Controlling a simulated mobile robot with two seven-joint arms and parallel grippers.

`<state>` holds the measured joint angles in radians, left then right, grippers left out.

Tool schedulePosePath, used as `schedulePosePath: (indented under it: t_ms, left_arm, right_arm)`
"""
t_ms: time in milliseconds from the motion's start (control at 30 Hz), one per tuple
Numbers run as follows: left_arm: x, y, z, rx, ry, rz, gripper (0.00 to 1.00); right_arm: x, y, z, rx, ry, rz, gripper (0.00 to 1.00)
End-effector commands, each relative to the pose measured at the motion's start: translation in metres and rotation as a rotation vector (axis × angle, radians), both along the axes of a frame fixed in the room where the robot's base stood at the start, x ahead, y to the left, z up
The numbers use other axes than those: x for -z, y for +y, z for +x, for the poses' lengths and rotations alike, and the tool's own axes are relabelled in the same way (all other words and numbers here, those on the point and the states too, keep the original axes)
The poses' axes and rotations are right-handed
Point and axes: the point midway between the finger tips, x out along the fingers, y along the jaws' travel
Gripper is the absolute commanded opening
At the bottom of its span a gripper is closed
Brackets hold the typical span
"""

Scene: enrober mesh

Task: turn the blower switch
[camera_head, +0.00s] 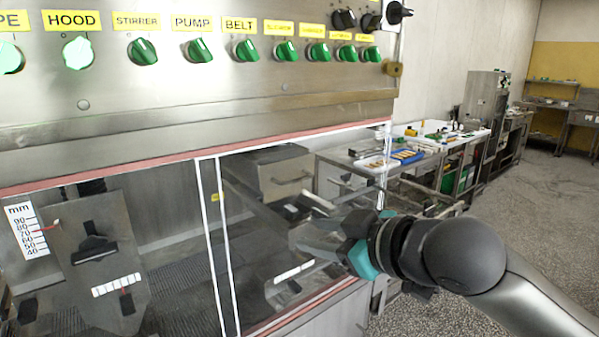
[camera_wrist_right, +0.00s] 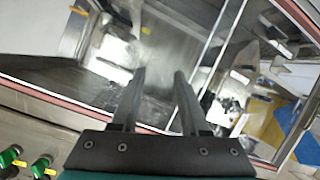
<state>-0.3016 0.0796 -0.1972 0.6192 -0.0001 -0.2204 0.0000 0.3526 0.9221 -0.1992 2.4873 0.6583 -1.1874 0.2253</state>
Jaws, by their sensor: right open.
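A row of green rotary switches runs along the steel panel (camera_head: 200,105) at the upper left of the head view, under yellow labels. HOOD, STIRRER, PUMP and BELT are readable. The smaller labels to their right are too blurred to read, so I cannot tell which switch is the blower. Those switches include one green switch (camera_head: 283,53) and another green switch (camera_head: 318,53). My right gripper (camera_head: 310,228) is open and empty, below the right end of the row and in front of the clear window. Its two fingers (camera_wrist_right: 160,75) show apart in the wrist view. My left gripper is out of view.
The white-framed clear window (camera_head: 212,250) lies below the panel. Black knobs (camera_head: 344,19) and a brass-coloured fitting (camera_head: 393,69) sit at the panel's right end. A bench (camera_head: 345,158) with trays stands behind. Open floor (camera_head: 545,200) lies to the right.

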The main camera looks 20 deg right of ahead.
Motion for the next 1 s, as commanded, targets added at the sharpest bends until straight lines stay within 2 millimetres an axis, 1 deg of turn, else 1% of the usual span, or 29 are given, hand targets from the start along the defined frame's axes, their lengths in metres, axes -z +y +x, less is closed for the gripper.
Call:
schedulePosePath:
  t_ms: [33,67,100,167,200,267,300,400,500,600,700,833,1000]
  left_arm:
    - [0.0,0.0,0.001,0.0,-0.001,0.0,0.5]
    - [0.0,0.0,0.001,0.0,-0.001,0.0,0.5]
    - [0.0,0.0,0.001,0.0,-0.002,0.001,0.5]
    - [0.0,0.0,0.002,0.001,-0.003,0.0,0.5]
    - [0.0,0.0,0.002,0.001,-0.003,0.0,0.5]
    - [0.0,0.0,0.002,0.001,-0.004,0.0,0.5]
    - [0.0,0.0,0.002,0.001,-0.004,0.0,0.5]
    - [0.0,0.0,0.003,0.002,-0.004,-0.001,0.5]
    - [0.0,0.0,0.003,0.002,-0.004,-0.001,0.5]
    - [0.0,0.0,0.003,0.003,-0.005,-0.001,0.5]
    - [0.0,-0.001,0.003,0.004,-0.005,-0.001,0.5]
    - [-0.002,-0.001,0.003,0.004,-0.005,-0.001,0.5]
    - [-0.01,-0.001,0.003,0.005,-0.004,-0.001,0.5]
  right_arm:
    - [-0.027,-0.003,0.001,-0.013,-0.051,-0.019,0.45]
    - [-0.04,-0.004,0.001,-0.023,-0.074,-0.023,0.45]
    - [-0.058,-0.006,0.0,-0.032,-0.103,-0.028,0.45]
    - [-0.084,-0.009,-0.003,-0.044,-0.146,-0.036,0.45]
    - [-0.102,-0.011,-0.006,-0.05,-0.175,-0.039,0.45]
    - [-0.127,-0.014,-0.012,-0.056,-0.216,-0.045,0.45]
    - [-0.144,-0.017,-0.017,-0.058,-0.241,-0.045,0.45]
    - [-0.183,-0.024,-0.032,-0.055,-0.301,-0.046,0.45]
    - [-0.215,-0.03,-0.049,-0.048,-0.353,-0.039,0.45]
    - [-0.238,-0.034,-0.064,-0.04,-0.391,-0.027,0.45]
    - [-0.251,-0.037,-0.074,-0.035,-0.414,-0.017,0.45]
    - [-0.257,-0.038,-0.078,-0.033,-0.423,-0.009,0.45]
    - [-0.259,-0.034,-0.069,-0.037,-0.422,-0.008,0.45]
